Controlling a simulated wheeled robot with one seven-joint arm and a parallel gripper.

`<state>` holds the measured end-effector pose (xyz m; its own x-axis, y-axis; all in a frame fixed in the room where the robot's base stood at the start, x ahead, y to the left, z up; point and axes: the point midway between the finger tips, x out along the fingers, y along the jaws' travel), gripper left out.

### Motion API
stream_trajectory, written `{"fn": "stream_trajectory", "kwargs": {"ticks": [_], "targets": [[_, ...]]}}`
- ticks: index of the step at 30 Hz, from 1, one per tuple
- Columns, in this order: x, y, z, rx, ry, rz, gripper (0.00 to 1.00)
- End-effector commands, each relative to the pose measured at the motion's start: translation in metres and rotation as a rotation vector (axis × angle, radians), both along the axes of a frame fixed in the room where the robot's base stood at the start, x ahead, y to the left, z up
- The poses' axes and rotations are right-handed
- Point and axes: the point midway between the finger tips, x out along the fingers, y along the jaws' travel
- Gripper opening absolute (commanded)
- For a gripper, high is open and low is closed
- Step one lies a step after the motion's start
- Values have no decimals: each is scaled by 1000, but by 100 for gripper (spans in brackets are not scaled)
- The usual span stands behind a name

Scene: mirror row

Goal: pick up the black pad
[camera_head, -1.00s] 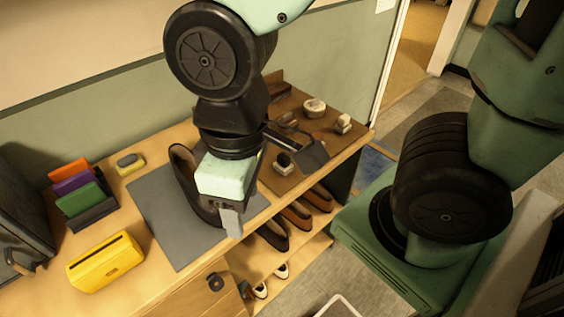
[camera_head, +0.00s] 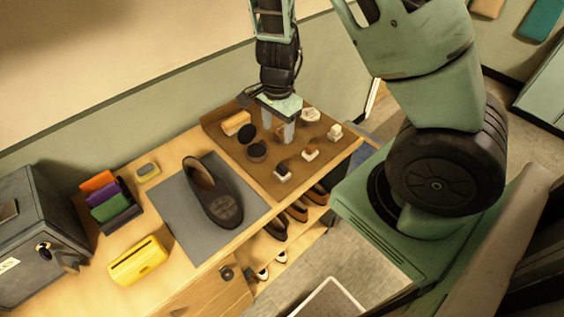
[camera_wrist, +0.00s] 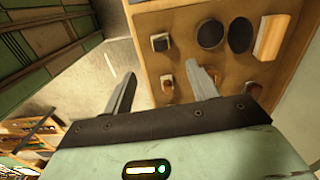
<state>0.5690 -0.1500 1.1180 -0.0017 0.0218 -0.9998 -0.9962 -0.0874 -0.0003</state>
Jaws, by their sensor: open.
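A small pale block with a black pad-like top (camera_head: 283,172) stands near the front edge of the brown board (camera_head: 228,143). It also appears in the wrist view (camera_wrist: 160,42). A flat black oval (camera_head: 247,133) and a black round piece (camera_head: 257,151) lie farther left on the board. I cannot tell for certain which of these the task calls the black pad. My gripper (camera_head: 280,131) points down over the board, behind the dark-topped block. In the wrist view my gripper (camera_wrist: 162,84) has its fingers apart, with nothing held between them.
An orange and white brush (camera_head: 236,122), a reddish-topped block (camera_head: 310,154), a cream block (camera_head: 335,131) and a round pale piece (camera_head: 311,115) share the board. A dark shoe (camera_head: 214,194) lies on a grey mat (camera_head: 188,224). More shoes sit on the shelf below.

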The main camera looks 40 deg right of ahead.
Motion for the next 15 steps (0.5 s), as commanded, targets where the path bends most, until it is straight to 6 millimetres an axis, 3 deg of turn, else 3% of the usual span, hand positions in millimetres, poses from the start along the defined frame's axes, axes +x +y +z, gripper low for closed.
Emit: {"fn": "stream_trajectory", "kwargs": {"ticks": [5,15], "targets": [[1,-15,-15,-25,1,-64,58],[0,-13,-87,-20,4,-61,58]]}}
